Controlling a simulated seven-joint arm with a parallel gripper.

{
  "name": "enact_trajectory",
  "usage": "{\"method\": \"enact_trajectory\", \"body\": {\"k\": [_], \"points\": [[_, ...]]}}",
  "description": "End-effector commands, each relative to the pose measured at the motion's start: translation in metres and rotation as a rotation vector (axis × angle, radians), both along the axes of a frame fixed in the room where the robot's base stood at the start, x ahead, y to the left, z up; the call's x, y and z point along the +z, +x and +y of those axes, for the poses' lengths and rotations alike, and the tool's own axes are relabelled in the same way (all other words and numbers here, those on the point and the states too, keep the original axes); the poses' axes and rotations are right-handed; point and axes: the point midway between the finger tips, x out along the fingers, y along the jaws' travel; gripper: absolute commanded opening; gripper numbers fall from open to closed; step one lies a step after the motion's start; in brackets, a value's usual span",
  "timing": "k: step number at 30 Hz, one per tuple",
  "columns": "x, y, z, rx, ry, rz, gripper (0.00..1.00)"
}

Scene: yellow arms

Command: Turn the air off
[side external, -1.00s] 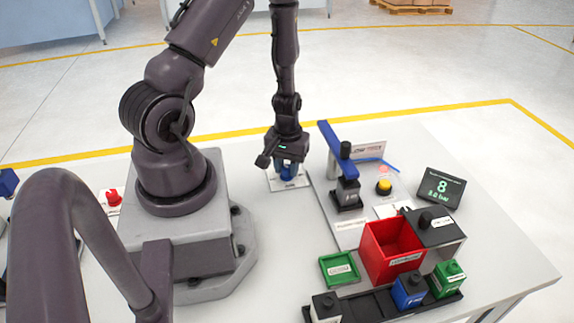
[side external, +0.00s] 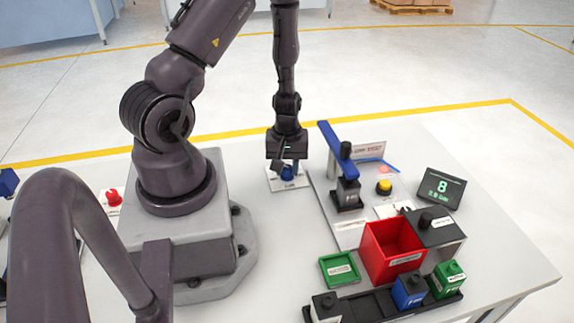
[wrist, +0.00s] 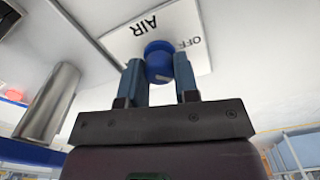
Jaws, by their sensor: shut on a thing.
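The air knob is a round blue knob (wrist: 157,62) on a white plate (wrist: 118,41) marked AIR and OFF in the wrist view. In the side view the knob (side external: 288,173) sits low at the back of the table, right of my arm's base. My gripper (wrist: 160,72) is shut on the knob, with one finger on each side of it. In the side view my gripper (side external: 287,163) points straight down over the plate, and its fingers partly hide the knob. I cannot tell which way the knob's pointer faces.
Right of the plate stand a blue-handled lever press (side external: 346,165), a yellow button (side external: 384,187) and a dark display (side external: 440,188) showing 8. A red bin (side external: 392,250), a green tray (side external: 340,269) and small blocks lie nearer. A red knob (side external: 113,197) is at left.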

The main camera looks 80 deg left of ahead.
Motion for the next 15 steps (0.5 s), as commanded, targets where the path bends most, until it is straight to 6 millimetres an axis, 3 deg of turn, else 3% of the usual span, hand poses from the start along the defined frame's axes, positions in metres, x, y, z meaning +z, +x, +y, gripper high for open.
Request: {"method": "enact_trajectory", "body": {"k": [3, 4, 6, 15], "points": [[0.0004, -0.0004, -0.0003, 0.003, -0.002, 0.000, 0.05], [0.0004, -0.0004, -0.0002, 0.003, -0.001, 0.000, 0.36], [0.0003, -0.0002, -0.0001, 0.002, -0.001, 0.000, 0.52], [0.0009, 0.0000, 0.0001, 0.000, 0.000, 0.000, 0.54]]}}
